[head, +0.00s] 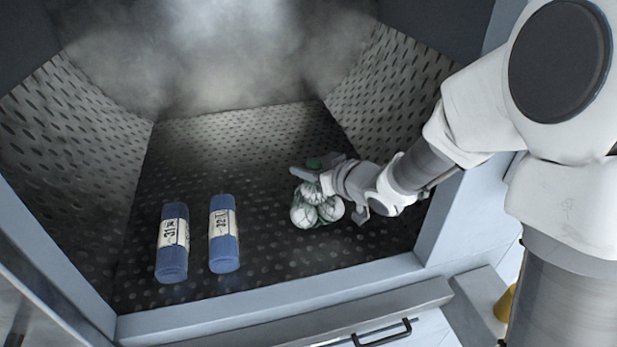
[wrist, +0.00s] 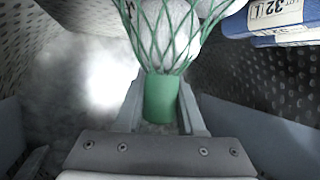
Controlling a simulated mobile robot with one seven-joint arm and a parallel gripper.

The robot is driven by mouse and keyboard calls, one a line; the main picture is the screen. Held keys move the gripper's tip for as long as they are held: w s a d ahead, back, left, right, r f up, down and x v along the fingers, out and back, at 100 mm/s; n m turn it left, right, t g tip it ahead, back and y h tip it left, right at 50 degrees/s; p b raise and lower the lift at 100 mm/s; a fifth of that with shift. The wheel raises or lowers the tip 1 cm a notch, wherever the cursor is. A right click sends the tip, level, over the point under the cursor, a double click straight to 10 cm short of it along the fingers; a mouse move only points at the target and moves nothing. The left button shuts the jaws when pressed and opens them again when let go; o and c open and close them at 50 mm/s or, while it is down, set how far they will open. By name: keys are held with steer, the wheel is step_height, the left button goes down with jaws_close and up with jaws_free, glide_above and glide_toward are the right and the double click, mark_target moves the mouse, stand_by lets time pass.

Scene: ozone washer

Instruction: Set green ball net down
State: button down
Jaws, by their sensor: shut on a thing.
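The green ball net (head: 317,210) holds several white balls in green mesh, inside the washer chamber towards its right side. My gripper (head: 312,177) is above it, shut on the green ball net's neck. In the wrist view, the gripper (wrist: 162,105) has its two fingers on either side of the green neck, with the mesh and balls of the net (wrist: 170,35) beyond. I cannot tell whether the balls touch the chamber floor. My gripper hides part of the net's top in the head view.
Perforated side walls and a front sill (head: 270,297) bound the chamber. Mist hangs at the back.

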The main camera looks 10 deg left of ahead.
steer(key=shift+f, duration=1.3)
steer(key=shift+f+b, duration=0.2)
steer(key=shift+b, duration=0.1)
steer(key=c, duration=0.5)
jaws_free()
